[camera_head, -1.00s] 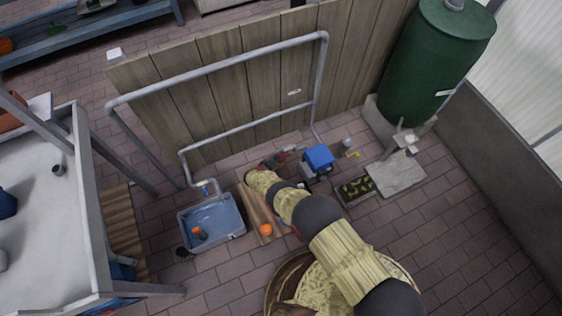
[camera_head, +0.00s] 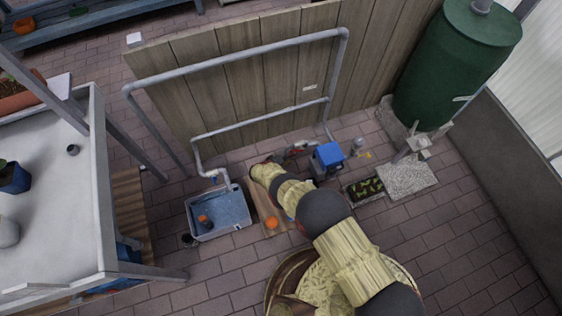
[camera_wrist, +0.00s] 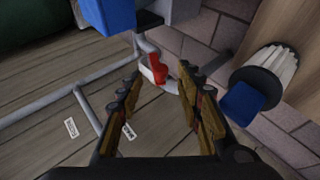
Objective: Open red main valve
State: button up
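The red valve (camera_wrist: 157,70) sits on a grey pipe in the wrist view, with a white part beside it. It lies ahead of my gripper (camera_wrist: 163,78), in the gap between the fingertips as pictured. My two fingers are spread apart with nothing held. I cannot tell whether they touch the valve. In the head view, a small red part (camera_head: 298,151) shows on the low pipe left of the blue pump box (camera_head: 328,154). My arm reaches toward this pipe, and my fingers are hard to make out there.
The blue box also shows in the wrist view (camera_wrist: 112,14). A wooden fence (camera_head: 250,80) stands behind the pipes. A water tub (camera_head: 220,213), an orange ball (camera_head: 271,222) and a planter (camera_head: 364,189) are near my arm. A green barrel (camera_head: 455,65) stands at right.

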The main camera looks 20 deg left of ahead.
jog(key=v, duration=0.9)
jog(key=shift+f, duration=0.1)
jog(key=shift+c, duration=0.4)
